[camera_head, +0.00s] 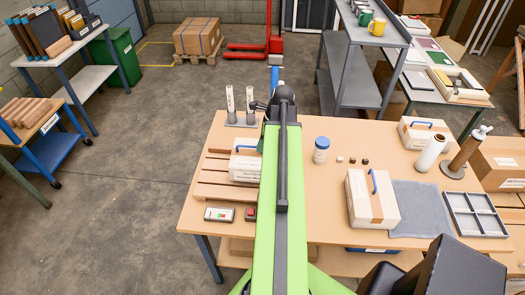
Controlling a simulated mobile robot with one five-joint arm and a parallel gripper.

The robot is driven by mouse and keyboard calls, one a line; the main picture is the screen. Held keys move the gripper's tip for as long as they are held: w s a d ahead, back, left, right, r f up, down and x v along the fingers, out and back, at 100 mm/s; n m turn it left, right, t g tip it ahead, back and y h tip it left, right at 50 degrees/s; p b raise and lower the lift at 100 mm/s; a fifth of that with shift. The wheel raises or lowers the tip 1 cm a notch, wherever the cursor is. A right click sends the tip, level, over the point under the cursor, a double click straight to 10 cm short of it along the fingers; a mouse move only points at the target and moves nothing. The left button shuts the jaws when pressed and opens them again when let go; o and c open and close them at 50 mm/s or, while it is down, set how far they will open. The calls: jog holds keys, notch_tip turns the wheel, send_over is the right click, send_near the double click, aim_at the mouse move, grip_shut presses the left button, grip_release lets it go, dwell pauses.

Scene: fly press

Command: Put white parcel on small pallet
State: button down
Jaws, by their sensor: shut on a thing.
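A white parcel (243,168) with a blue handle is at the left part of the table, over the small pallet (212,177) of brown wooden slats. I cannot tell whether its underside touches the slats. My green arm crosses in front and hides the parcel's right part. My gripper (261,146) is mostly hidden behind the arm, at the parcel's handle side, and is shut on the parcel. Two more white boxes with blue handles stand on the table: one with a tan band (360,205) right of my arm, another (412,135) at the back right.
Two upright white tubes on a stand (240,123) are behind the pallet. A control box (219,214) and a red button (250,213) lie in front. A blue-lidded jar (321,151), grey mat (418,210), divided tray (475,215) and white roll (431,154) are to the right.

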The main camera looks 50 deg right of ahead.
notch_tip(320, 180, down, 3)
jog(key=shift+b, duration=0.95)
jog(key=shift+r, duration=0.2)
jog(key=shift+f, duration=0.15)
jog(key=c, duration=1.5)
grip_release()
jog(key=p+v, duration=1.2)
jog(key=shift+s, duration=0.1)
